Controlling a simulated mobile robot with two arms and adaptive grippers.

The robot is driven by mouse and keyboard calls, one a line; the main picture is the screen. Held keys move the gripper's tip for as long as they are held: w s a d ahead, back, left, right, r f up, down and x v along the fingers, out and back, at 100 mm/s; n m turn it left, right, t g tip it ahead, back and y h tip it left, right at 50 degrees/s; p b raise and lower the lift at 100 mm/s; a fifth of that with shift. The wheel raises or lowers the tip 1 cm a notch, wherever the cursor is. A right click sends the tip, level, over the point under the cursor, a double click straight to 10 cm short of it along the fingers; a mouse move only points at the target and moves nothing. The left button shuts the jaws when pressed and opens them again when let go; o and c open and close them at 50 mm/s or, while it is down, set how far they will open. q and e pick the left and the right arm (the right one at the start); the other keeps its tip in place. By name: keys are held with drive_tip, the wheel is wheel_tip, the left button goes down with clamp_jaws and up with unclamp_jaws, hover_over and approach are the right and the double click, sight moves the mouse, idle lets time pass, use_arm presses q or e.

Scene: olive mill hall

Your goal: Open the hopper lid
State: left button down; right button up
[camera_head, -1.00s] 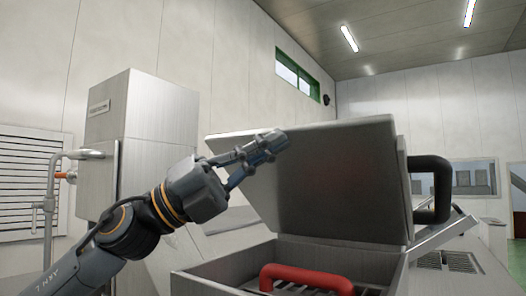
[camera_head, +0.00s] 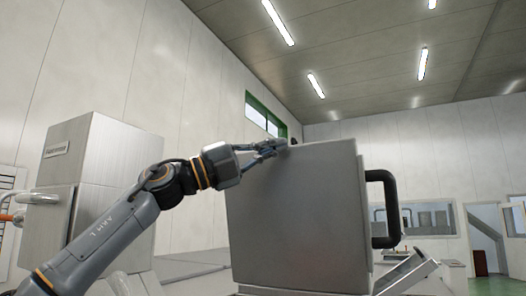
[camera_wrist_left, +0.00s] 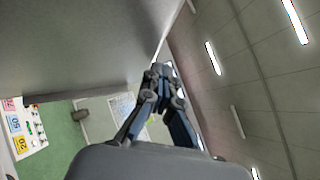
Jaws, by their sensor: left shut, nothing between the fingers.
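The hopper lid (camera_head: 298,215) is a grey metal panel that stands raised, close to upright, in the head view. A black handle (camera_head: 383,209) sticks out from its right side. My left gripper (camera_head: 283,147) is shut and empty at the lid's upper left edge. I cannot tell whether the fingertips touch it. In the left wrist view the shut fingers (camera_wrist_left: 160,75) point along the lid's grey face (camera_wrist_left: 85,45). The hopper's opening is below the head view. My right gripper is not in view.
A grey metal cabinet (camera_head: 92,185) stands at the left, behind my left arm. A sloped metal chute (camera_head: 408,270) lies right of the lid. In the left wrist view a panel with coloured labels (camera_wrist_left: 22,128) shows at the lower left. The space above the lid is clear.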

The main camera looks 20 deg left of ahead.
use_arm(q)
drive_tip(key=shift+w+d+r, duration=0.15)
drive_tip(key=shift+w+d, duration=0.05)
drive_tip(key=shift+w, duration=0.75)
drive_tip(key=v, duration=1.2)
